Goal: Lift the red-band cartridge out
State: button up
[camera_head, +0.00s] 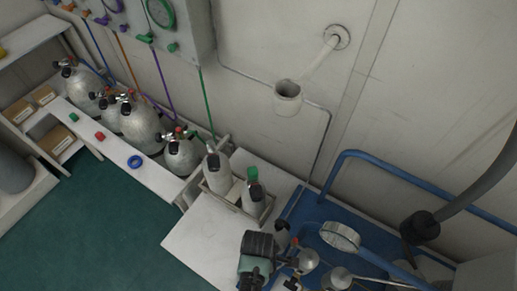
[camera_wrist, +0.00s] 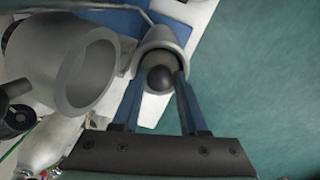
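In the wrist view, the two blue fingers of my gripper (camera_wrist: 161,76) stand apart. A dark round knob (camera_wrist: 160,78) shows between their tips, in front of the dark mouth of a grey cup-shaped holder (camera_wrist: 165,38). I see a small gap beside the knob, and no firm grip on it. No red band shows in the wrist view, so I cannot tell whether this knob belongs to the red-band cartridge. In the head view I cannot pick out the cartridge or my gripper with certainty.
An open grey cup (camera_wrist: 88,75) is close on the left. Green floor (camera_head: 75,225) is clear.

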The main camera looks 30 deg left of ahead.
grip_shut()
dwell(1.0)
